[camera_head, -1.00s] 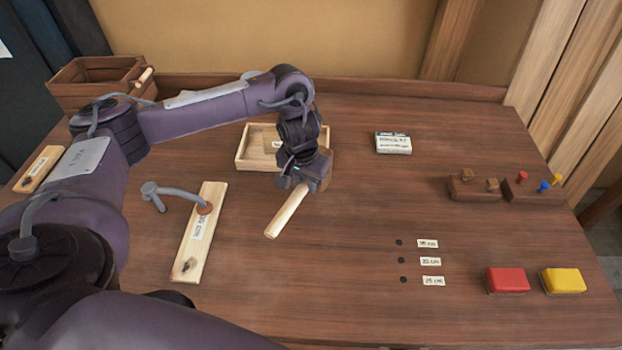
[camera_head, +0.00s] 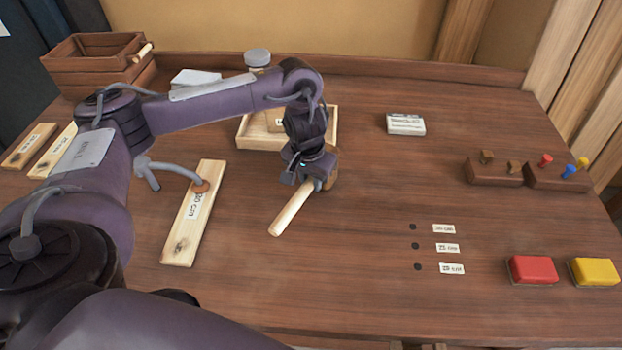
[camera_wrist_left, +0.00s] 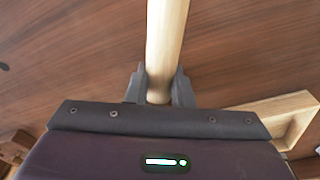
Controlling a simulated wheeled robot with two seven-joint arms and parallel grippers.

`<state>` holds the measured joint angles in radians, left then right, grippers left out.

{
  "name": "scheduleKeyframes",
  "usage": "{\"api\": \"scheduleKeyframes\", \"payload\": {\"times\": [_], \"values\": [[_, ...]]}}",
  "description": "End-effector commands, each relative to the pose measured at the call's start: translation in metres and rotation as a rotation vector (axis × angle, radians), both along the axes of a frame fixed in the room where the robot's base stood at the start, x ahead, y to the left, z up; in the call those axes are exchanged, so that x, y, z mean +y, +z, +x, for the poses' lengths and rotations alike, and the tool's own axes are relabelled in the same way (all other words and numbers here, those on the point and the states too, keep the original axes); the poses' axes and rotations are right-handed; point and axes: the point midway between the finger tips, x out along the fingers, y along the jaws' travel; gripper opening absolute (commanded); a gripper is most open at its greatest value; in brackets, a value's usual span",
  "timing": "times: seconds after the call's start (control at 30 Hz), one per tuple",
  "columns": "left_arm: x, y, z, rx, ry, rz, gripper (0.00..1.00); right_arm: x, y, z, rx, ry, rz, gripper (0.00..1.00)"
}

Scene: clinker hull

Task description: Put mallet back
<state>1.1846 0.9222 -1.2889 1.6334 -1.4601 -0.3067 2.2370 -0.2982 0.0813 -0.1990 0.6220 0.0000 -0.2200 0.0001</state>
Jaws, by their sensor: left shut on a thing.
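In the left wrist view the handle (camera_wrist_left: 166,40) runs up from between my two fingers (camera_wrist_left: 160,88). Whether the mallet touches the table is hard to tell. My right gripper is not in view.
A shallow wooden tray (camera_head: 332,128) stands just behind my gripper. A labelled plank (camera_head: 181,240) with a grey hooked piece lies left. A brown crate (camera_head: 62,73) stands back left. Red (camera_head: 532,269) and yellow (camera_head: 594,271) blocks sit front right. The table's centre is clear.

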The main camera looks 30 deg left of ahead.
Motion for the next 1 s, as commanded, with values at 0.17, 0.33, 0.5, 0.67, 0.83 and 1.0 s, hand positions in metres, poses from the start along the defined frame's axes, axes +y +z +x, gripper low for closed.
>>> {"api": "scheduleKeyframes", "payload": {"times": [0.17, 0.33, 0.5, 0.67, 0.83, 1.0], "values": [[0.0000, 0.0011, 0.0006, -0.002, 0.000, 0.000, 0.00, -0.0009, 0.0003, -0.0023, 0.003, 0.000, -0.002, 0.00], [-0.0001, -0.0010, 0.0006, -0.002, 0.000, 0.000, 0.00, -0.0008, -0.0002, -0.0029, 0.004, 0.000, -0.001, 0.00], [-0.0001, -0.0043, 0.0007, -0.002, -0.001, 0.000, 0.00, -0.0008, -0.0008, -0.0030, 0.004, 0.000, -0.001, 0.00], [0.0000, -0.0077, 0.0005, -0.002, -0.001, 0.000, 0.00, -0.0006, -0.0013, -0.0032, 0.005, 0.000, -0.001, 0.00], [0.0000, -0.0084, 0.0005, -0.002, -0.001, 0.000, 0.35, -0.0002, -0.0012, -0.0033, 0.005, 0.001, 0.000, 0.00], [0.0000, -0.0086, 0.0003, -0.001, 0.000, 0.000, 0.46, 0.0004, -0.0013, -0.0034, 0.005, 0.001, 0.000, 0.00]]}}
